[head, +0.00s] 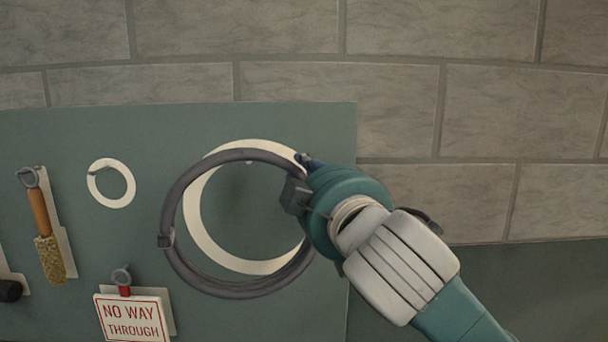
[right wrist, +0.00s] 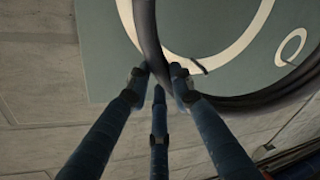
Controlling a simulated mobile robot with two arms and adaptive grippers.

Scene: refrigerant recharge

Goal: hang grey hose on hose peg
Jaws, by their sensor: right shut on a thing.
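The grey hose (head: 168,205) is a dark coiled ring in front of the board, with a block-like clip on its left side. My right gripper (head: 300,180) is shut on its upper right side. In the right wrist view, the fingers (right wrist: 158,82) close around the hose (right wrist: 148,35). The hose peg (head: 248,163) is a small dark stub inside the ring, just below the hose's top; it also shows in the right wrist view (right wrist: 198,66). I cannot tell whether the hose touches it. My left gripper is not in view.
A white ring outline (head: 195,215) on the green board (head: 330,125) lies behind the hose, offset slightly up and right. Left of it are a small white ring mark (head: 128,187), a hanging brush (head: 45,235) and a NO WAY THROUGH sign (head: 133,318). Brick wall surrounds the board.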

